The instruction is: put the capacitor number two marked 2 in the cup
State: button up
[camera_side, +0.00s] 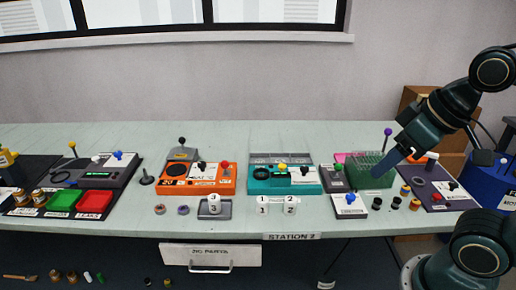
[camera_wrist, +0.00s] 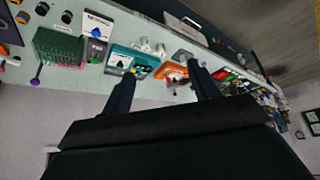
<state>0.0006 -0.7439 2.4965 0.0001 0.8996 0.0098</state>
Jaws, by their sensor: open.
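The capacitor marked 2 (camera_side: 290,205) is a white cylinder on the front part of the table, right of a similar white one marked 1 (camera_side: 262,205). White cylinders also show small in the wrist view (camera_wrist: 149,46), but their marks are unreadable there. I cannot tell which thing is the cup. My gripper (camera_side: 388,166) is at the right, above and beside the green box (camera_side: 372,180), well away from the capacitor. In the wrist view its two fingers (camera_wrist: 160,80) are wide apart with nothing held between them.
A white cylinder marked 3 (camera_side: 214,203) stands on a grey block. An orange unit (camera_side: 200,186) and a teal unit (camera_side: 284,188) stand behind the cylinders. Black knobs (camera_side: 396,203) and a blue-knobbed box (camera_side: 350,206) lie to the right. A blue bin (camera_side: 487,185) is at far right.

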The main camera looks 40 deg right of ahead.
jog(key=w, duration=0.1)
jog(key=m+g, duration=0.6)
jog(key=m, duration=1.8)
send_over(291, 199)
notch_tip(291, 199, down, 20)
jog(key=shift+a, duration=0.1)
jog(key=shift+f, duration=4.25)
jog(key=shift+f, duration=0.1)
